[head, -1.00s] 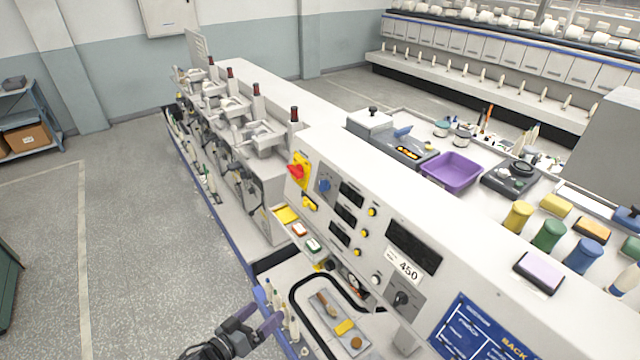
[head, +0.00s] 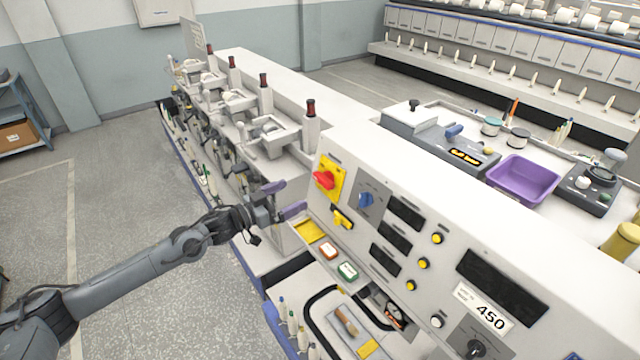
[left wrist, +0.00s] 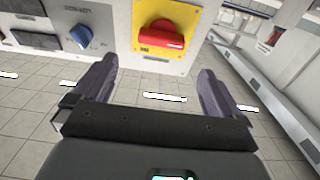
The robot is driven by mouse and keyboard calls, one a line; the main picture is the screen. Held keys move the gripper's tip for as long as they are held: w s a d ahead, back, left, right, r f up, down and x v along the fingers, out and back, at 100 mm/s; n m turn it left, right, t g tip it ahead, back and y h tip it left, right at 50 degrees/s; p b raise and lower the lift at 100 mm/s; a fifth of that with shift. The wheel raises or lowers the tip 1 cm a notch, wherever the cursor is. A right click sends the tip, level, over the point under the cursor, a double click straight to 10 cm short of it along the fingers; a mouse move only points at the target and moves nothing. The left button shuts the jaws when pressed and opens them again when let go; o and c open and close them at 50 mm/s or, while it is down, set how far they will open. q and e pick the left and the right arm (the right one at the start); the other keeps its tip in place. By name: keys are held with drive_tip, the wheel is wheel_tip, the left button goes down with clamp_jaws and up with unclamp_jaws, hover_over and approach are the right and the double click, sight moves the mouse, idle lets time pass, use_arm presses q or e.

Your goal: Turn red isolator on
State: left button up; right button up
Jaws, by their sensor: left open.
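The red isolator (head: 324,180) is a red rotary handle on a yellow plate (head: 337,172), at the left end of the control panel's sloped face. In the left wrist view the red handle (left wrist: 162,36) lies roughly horizontal on its yellow plate (left wrist: 186,14), above and between the fingertips. My left gripper (head: 281,199) is open and empty, with purple fingers, to the left of and below the isolator and apart from it. The gripper also shows in the left wrist view (left wrist: 152,84). My right gripper is not seen.
A blue knob (head: 366,200) and a yellow switch (head: 342,219) sit close to the isolator. Spindle units with dark red-topped posts (head: 310,108) stand behind the gripper. Open floor lies left.

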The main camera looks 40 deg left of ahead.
sight(320, 181)
use_arm(q)
drive_tip(key=shift+p+x, duration=0.7)
drive_tip(key=shift+x, duration=4.6)
drive_tip(key=shift+a, duration=0.1)
drive_tip(key=c, duration=0.8)
drive_tip(key=shift+c, duration=0.3)
